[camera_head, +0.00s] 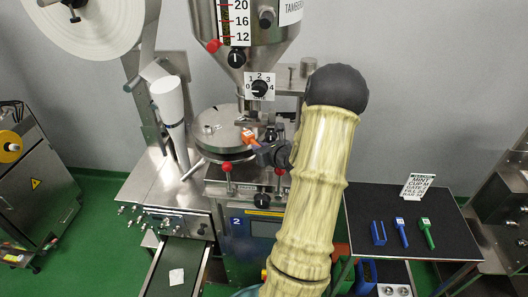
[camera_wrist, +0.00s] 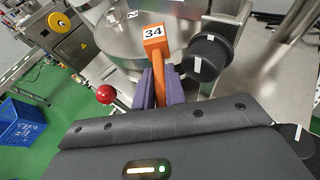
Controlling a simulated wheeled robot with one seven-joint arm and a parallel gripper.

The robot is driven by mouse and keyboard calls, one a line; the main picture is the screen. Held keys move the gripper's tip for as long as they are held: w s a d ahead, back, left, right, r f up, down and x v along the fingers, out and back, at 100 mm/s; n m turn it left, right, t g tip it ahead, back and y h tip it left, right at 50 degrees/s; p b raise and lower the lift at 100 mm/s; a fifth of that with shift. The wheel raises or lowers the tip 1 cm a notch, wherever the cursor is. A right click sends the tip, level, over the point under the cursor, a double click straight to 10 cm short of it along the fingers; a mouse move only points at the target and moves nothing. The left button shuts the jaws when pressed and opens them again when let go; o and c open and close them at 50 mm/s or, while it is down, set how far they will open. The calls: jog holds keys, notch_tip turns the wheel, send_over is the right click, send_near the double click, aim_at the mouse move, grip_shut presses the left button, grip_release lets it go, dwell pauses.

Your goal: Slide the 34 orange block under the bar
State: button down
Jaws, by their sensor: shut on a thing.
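The orange block (camera_wrist: 155,38) carries a white label reading 34 and sits at the end of an orange stem. My gripper (camera_wrist: 157,85) is shut on the stem, with the block out past the fingertips. In the head view the orange block (camera_head: 248,136) and my gripper (camera_head: 262,150) are at the front right of the round steel plate (camera_head: 215,128). I cannot tell whether the block touches the machine. The bar cannot be made out for certain in either view; the area behind the block is partly hidden by it.
A black knob (camera_wrist: 208,57) stands close right of the block, and a red ball knob (camera_wrist: 106,94) is at left. The hopper (camera_head: 240,40) rises above. A dark side table (camera_head: 380,205) at right holds blue and green tools (camera_head: 427,232) and a sign (camera_head: 418,186).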

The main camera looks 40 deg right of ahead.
jog(key=shift+w+d+b, duration=0.25)
jog(key=shift+w+b, duration=0.15)
jog(key=shift+w, duration=0.85)
jog(key=shift+w, duration=0.15)
jog(key=c, duration=1.4)
grip_release()
jog(key=shift+a, duration=0.15)
jog(key=shift+o, duration=0.2)
jog(key=shift+s, duration=0.2)
